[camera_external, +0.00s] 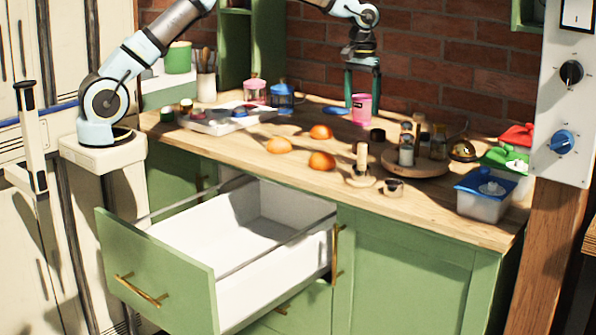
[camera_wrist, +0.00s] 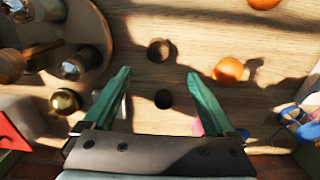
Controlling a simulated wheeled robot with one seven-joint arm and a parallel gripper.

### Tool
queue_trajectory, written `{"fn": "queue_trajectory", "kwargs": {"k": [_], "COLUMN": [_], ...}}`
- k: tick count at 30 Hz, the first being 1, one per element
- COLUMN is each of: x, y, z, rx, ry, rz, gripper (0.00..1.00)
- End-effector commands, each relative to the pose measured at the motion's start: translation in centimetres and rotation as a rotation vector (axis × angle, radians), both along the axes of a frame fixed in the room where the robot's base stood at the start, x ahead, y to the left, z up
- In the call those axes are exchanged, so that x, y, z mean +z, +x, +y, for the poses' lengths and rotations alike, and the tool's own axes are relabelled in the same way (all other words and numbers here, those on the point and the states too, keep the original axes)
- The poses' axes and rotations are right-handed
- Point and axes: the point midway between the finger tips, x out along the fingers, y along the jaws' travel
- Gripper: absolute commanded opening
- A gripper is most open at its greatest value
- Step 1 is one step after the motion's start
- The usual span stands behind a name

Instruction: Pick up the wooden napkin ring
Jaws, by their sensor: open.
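A short, dark brown round piece with an open-looking top, which looks like the wooden napkin ring (camera_wrist: 158,50), lies on the table just beyond my fingertips in the wrist view. I cannot pick it out surely in the external view. A black round piece (camera_wrist: 163,98) sits between my fingers in the wrist view. A dark round piece (camera_external: 377,135) in the external view is probably that one. My gripper (camera_external: 361,108) points down above the table, beside the pink cup (camera_external: 361,109). In the wrist view my gripper (camera_wrist: 159,72) is open, with nothing held.
A round board (camera_external: 436,166) with bottles stands on the right. Oranges (camera_external: 320,132) lie to the left. A wooden peg stand (camera_external: 362,181) and small metal cup (camera_external: 393,188) are nearer the front. A brick wall (camera_external: 450,65) is behind. A drawer (camera_external: 160,280) hangs open below.

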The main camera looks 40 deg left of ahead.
Motion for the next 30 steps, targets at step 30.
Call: {"fn": "queue_trajectory", "kwargs": {"k": [30], "x": [-10.7], "y": [-0.2], "z": [-0.3], "rx": [0.004], "ry": [-0.001], "rz": [0.001], "gripper": [0.91]}}
